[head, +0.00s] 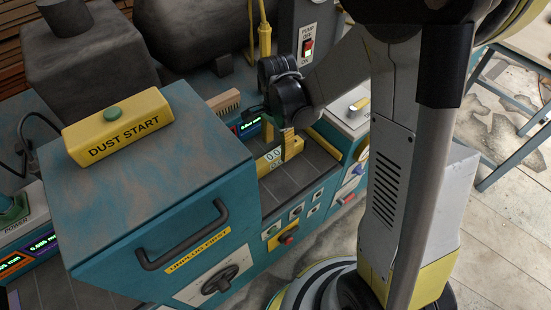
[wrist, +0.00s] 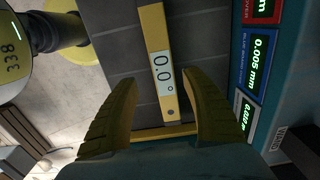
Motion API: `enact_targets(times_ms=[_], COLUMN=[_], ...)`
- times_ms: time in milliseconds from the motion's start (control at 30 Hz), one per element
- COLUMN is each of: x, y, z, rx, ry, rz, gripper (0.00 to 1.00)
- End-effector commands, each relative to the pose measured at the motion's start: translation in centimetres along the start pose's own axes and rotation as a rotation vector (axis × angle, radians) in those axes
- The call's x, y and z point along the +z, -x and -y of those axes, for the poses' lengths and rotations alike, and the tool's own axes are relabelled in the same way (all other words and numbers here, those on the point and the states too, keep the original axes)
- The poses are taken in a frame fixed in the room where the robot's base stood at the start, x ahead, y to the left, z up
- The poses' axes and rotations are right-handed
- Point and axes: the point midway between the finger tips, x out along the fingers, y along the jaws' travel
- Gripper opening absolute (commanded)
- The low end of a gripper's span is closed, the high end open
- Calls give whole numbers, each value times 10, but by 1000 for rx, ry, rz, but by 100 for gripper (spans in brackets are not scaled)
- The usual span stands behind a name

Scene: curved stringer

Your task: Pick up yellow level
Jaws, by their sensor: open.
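The yellow level (wrist: 171,108) lies on a dark tiled surface in the wrist view, with a white display reading 0.0°. My gripper (wrist: 160,78) is open, its two yellow fingers on either side of the level, with a visible gap to each. I cannot tell how far the fingertips are above the surface. In the head view the level (head: 264,166) lies in the recess of the teal machine, partly hidden by my gripper (head: 288,145) above it.
A teal housing with a yellow "DUST START" box (head: 118,128) stands left of the recess. A wooden-backed brush (head: 224,102) lies behind the level. Lit readout panels (wrist: 256,60) line the right side in the wrist view. A yellow strip (wrist: 165,132) crosses near my fingers.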

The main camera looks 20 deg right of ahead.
Motion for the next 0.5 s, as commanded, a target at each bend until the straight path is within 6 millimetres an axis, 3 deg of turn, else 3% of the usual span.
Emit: enact_targets(times_ms=[367, 500], x=[-1, -1], y=[-49, -54], z=[6, 6], rx=[-1, -1], ry=[1, 1], rz=[0, 0], gripper=[56, 56])
